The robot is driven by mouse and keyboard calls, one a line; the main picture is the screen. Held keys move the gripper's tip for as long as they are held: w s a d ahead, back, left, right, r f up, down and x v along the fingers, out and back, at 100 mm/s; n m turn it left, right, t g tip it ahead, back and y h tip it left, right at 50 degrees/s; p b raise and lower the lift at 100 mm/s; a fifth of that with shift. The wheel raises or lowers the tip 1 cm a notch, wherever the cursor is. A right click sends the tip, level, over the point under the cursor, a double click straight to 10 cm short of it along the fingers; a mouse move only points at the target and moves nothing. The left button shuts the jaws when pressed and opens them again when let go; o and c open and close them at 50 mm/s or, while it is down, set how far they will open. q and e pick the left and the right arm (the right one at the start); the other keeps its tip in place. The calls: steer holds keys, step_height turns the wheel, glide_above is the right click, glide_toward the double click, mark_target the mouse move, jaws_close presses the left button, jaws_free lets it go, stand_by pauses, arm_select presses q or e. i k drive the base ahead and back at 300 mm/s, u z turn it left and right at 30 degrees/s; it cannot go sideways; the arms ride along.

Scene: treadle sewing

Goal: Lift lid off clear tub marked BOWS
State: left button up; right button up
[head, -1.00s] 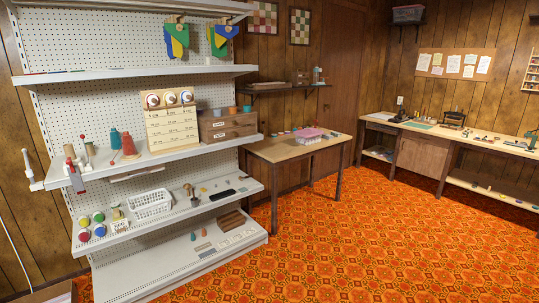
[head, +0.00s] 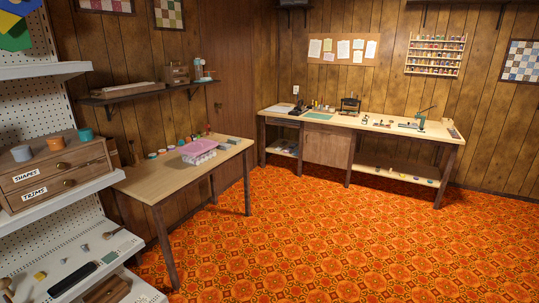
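Neither gripper is in the head view. No BOWS marking is legible in this view. A pale box with a flat pink top (head: 198,147) stands on the wooden table (head: 140,182), near its far right part. It is too small to tell whether it is a clear tub with a lid. The high wall shelf (head: 292,7) is cut off by the top edge, so what stands on it is almost wholly hidden.
White pegboard shelving (head: 40,208) fills the left side, with a drawer box (head: 52,170) marked SHAPES and TRIMS. Small pots and bottles stand around the pink-topped box. A long workbench (head: 326,145) lines the far wall. The orange patterned floor (head: 330,240) is clear.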

mark_target(197, 148)
steer(key=z, duration=0.1)
steer(key=i, duration=2.2)
steer(key=u, duration=0.9)
steer(key=i, duration=1.35)
steer(key=u, duration=0.9)
